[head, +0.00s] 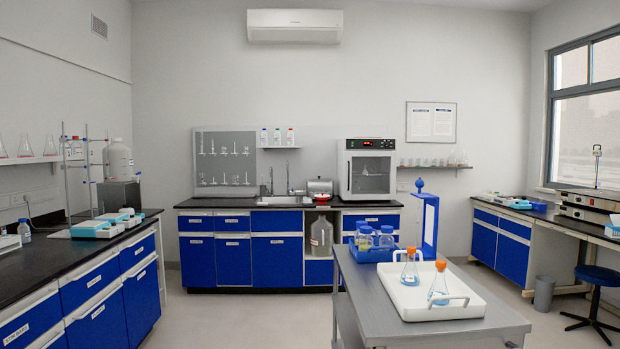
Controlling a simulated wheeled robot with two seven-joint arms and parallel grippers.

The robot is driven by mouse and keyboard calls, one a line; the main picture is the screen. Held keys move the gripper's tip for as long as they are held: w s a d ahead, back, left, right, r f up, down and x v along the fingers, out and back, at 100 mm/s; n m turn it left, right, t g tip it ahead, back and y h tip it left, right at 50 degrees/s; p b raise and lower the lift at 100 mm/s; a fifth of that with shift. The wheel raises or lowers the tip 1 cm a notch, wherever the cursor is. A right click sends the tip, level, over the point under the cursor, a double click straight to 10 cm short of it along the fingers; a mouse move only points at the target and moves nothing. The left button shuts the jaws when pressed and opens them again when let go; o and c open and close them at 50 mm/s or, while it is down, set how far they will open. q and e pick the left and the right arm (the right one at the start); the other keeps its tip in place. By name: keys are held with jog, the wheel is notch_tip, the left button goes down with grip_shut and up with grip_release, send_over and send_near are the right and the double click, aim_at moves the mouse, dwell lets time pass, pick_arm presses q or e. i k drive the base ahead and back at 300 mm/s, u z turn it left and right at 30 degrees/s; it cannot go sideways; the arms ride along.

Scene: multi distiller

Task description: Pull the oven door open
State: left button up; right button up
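The oven (368,169) is a white box with a dark control panel and red display on top. It stands at the right end of the black back counter in the head view. Its door (371,176) has a glass window and looks shut. A vertical handle (348,175) seems to run along the door's left side. Neither of my grippers shows in this view, and no arm is near the oven.
A grey metal table (387,284) stands in front, right of centre. It holds a white tray (463,312) with two orange-stoppered flasks, a blue bottle rack and a blue frame. Blue-drawer counters line both sides. Open floor (250,315) lies left of the table.

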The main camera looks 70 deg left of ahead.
aim_at(367, 174)
jog(key=u, duration=2.65)
jog(key=i, duration=6.2)
jog(key=z, duration=2.1)
jog(key=i, duration=1.3)
jog(key=u, duration=0.2)
